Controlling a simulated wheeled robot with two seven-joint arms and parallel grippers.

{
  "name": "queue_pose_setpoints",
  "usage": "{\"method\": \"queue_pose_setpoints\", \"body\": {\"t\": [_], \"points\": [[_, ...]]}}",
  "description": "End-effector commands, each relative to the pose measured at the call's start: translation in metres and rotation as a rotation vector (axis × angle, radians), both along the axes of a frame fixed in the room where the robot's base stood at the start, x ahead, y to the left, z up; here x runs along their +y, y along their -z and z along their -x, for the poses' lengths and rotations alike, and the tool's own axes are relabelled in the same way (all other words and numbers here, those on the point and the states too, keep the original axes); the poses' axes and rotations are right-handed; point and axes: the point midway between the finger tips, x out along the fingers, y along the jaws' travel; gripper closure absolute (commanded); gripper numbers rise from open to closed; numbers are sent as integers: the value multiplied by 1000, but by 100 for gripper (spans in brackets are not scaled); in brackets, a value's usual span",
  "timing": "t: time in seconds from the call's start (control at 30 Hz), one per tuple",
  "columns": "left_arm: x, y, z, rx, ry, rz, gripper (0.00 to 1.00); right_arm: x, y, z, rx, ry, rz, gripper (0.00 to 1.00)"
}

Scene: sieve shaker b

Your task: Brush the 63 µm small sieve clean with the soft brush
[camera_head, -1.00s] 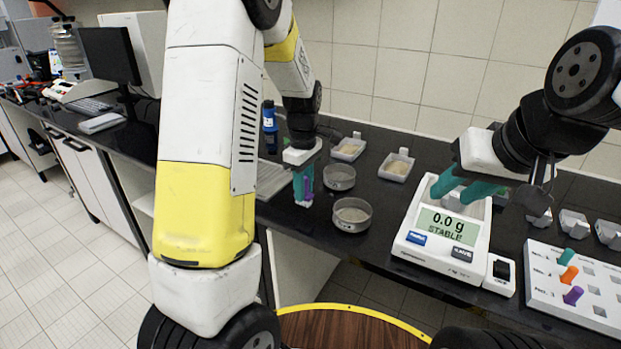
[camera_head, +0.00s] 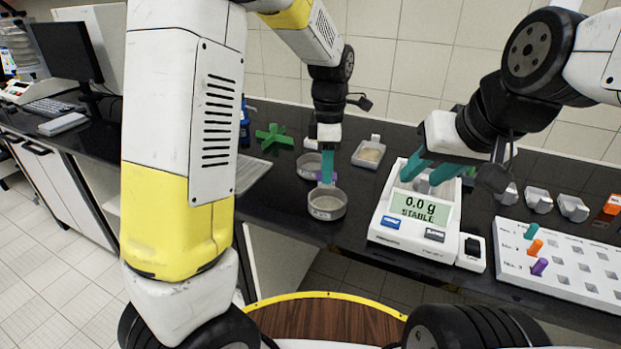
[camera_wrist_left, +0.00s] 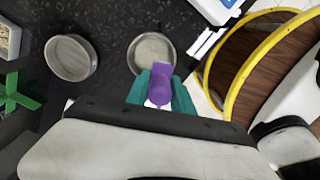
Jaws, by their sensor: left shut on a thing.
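My left gripper (camera_head: 327,180) is shut on a purple-handled brush, which shows between the teal fingers in the left wrist view (camera_wrist_left: 160,90). Its bristles are hidden. The gripper is over the back rim of the nearer small round metal sieve (camera_head: 327,206); I cannot tell whether the brush touches it. This sieve also shows just beyond the fingers in the left wrist view (camera_wrist_left: 150,48). A second small sieve (camera_head: 308,166) stands behind it, partly covered by the gripper. The sieve markings are too small to read. My right gripper (camera_head: 432,174) has its fingers apart over the balance.
The balance (camera_head: 408,225) reads 0.0 g STABLE. A white rack (camera_head: 570,275) with teal, orange and purple pegs stands at the right. The bench's front edge is close to the nearer sieve.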

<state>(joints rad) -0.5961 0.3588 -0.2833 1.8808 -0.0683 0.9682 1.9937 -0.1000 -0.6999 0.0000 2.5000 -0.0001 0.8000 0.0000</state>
Motion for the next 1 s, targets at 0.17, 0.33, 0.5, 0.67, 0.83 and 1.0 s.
{"method": "queue_pose_setpoints", "body": {"t": [0.17,0.33,0.5,0.67,0.83,1.0], "points": [[-20,-12,-19,0,-105,3,100,0,0,0,0,0,0,64],[-22,-6,-20,3,-123,2,100,0,0,0,0,0,0,64],[-22,12,-20,2,-122,2,100,0,0,0,0,0,0,64],[-21,32,-20,3,-122,2,100,0,0,0,0,0,0,64],[-21,51,-20,2,-120,2,100,0,0,0,0,0,0,64],[-22,66,-20,2,-120,2,100,0,0,0,0,0,0,64]]}}
